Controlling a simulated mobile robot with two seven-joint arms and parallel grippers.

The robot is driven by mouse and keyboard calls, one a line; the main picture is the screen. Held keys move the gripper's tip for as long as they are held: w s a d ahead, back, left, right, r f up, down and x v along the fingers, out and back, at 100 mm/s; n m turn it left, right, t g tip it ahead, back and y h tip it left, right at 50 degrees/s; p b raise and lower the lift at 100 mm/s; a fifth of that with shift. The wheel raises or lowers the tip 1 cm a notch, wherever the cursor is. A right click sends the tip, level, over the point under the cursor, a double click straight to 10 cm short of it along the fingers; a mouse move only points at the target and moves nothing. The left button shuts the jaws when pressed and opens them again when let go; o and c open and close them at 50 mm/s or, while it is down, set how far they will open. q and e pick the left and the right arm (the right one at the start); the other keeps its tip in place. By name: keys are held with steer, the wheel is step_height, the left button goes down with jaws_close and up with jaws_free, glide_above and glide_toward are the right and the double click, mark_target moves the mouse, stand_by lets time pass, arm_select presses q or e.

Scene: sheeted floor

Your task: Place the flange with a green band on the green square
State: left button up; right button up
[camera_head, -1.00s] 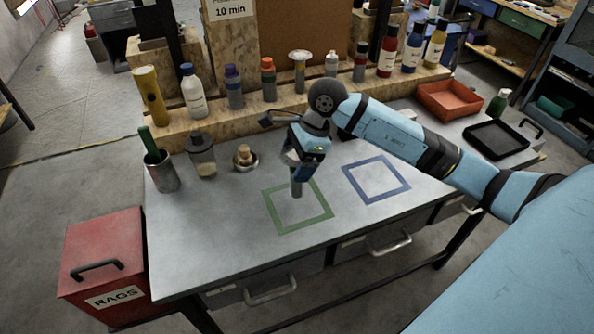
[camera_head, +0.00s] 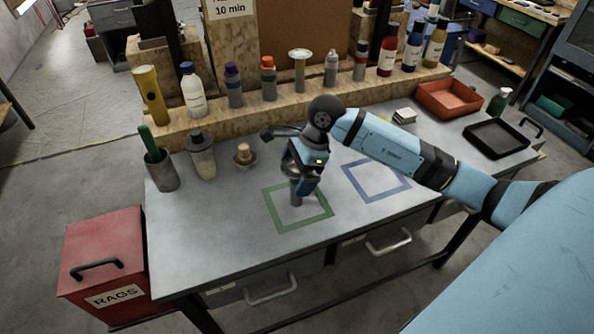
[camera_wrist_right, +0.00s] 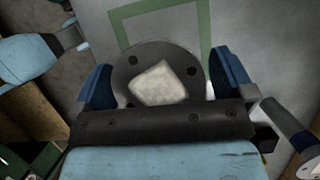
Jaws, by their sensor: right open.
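The green square (camera_head: 289,226) is an outline taped on the grey bench top. A grey, stem-like piece (camera_head: 296,198) shows under my right gripper (camera_head: 303,185), inside the outline. It appears to stand upright on the bench. In the right wrist view, a dark round flange (camera_wrist_right: 124,72) with bolt holes and a pale centre lies between the two blue fingers of my right gripper (camera_wrist_right: 165,84). No green band can be made out; the gripper hides much of the piece. My left gripper is not in view.
A blue square outline (camera_head: 379,198) lies right of the green one. A wooden ledge (camera_head: 205,122) with bottles runs behind. A cup (camera_head: 161,171), a shaker (camera_head: 202,160) and a brass-coloured piece (camera_head: 245,156) stand left. The bench front is clear.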

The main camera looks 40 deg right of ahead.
steer(key=v, duration=1.2)
steer(key=shift+r, duration=0.15)
